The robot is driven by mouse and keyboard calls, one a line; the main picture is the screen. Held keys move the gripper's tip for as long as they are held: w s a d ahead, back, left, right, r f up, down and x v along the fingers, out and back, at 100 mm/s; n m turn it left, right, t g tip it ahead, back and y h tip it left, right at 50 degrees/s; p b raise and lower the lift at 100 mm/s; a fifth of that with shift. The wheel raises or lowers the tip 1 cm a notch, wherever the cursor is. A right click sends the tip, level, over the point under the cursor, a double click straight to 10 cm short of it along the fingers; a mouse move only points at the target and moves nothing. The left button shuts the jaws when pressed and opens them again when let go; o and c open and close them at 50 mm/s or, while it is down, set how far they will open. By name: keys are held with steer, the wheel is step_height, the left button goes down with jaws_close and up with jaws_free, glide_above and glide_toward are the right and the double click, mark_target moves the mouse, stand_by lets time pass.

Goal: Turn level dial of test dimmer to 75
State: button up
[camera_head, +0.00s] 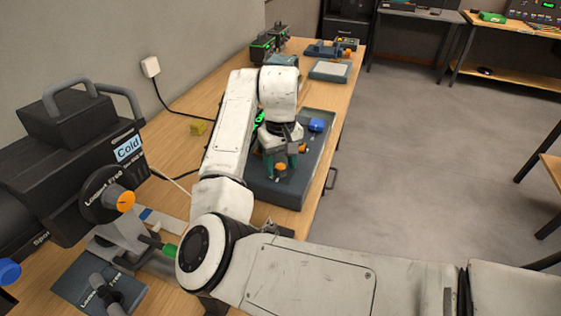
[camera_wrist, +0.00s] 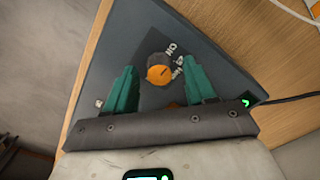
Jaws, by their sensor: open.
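The test dimmer appears to be the dark grey panel (camera_head: 270,192) on the bench under my gripper; its dark surface also fills much of the wrist view (camera_wrist: 215,50). An orange-topped dial (camera_wrist: 160,73) with a dark rim sits on it, with small white lettering beside it that I cannot read. It also shows in the head view (camera_head: 281,168). My gripper (camera_wrist: 160,67) is open, one green finger on each side of the dial, with visible gaps. In the head view my gripper (camera_head: 279,160) points down at the panel. The dial's level is not readable.
A blue knob (camera_head: 316,125) and a smaller orange knob (camera_head: 303,147) sit farther along the panel. A large dark lamp labelled Cold (camera_head: 110,165) stands at the left. Floor to the right is clear.

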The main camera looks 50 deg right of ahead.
steer(key=shift+c, duration=0.2)
jaws_close()
stand_by(0.4)
